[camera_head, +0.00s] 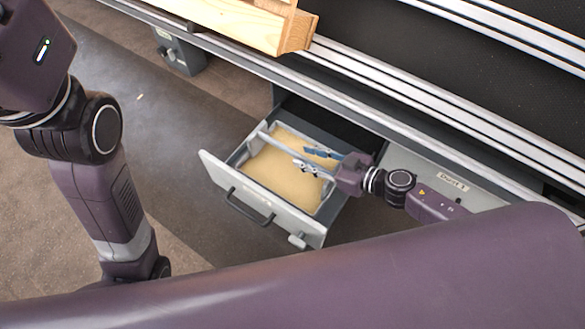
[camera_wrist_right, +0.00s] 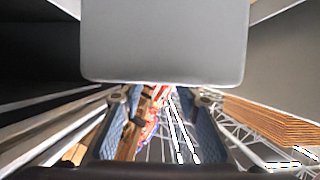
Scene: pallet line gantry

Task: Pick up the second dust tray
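A dust tray (camera_head: 240,157) filled with tan dust (camera_head: 283,168) sits inside a pulled-out drawer (camera_head: 215,171). A pale bar (camera_head: 279,146) crosses above the dust toward my right gripper. My right gripper (camera_head: 313,160) is over the tray's right part, its two fingers apart on either side of the bar's line. In the right wrist view the blue-padded fingers (camera_wrist_right: 163,128) are also apart. A large grey block (camera_wrist_right: 165,42) fills the top of that view; I cannot tell what it is. Whether the fingers touch the bar is unclear. My left gripper is out of the head view.
The drawer front has a dark handle (camera_head: 250,206) and faces open floor (camera_head: 190,225). A panel labelled "Dust 1" (camera_head: 453,182) is to the right. Metal rails (camera_head: 400,92) run above the drawer, with a wooden pallet piece (camera_head: 245,22) on top.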

